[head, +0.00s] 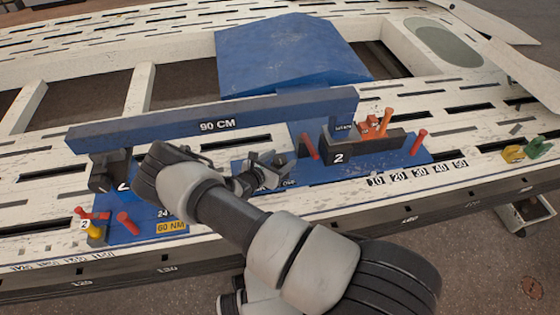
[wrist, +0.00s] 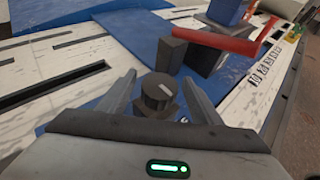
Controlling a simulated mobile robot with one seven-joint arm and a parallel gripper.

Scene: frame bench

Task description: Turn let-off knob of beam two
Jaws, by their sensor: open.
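A dark round knob (wrist: 158,92) with a light pointer mark on its face shows in the wrist view. My gripper (wrist: 160,98) is open, with one finger on each side of the knob; I cannot tell whether either finger touches it. In the head view my gripper (head: 264,172) reaches over a blue plate in front of the long blue-grey beam (head: 290,108) marked 90 CM. A dark block (head: 370,147) marked 2 stands to the right of the gripper. My gripper and wrist hide most of the knob area in the head view.
Red pegs (head: 418,142) stand around the dark block, and a red bar (wrist: 215,40) crosses above the knob in the wrist view. A left blue plate (head: 125,236) has red and yellow pieces. A blue wedge (head: 285,55) lies behind the beam. Slotted white bench boards surround everything.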

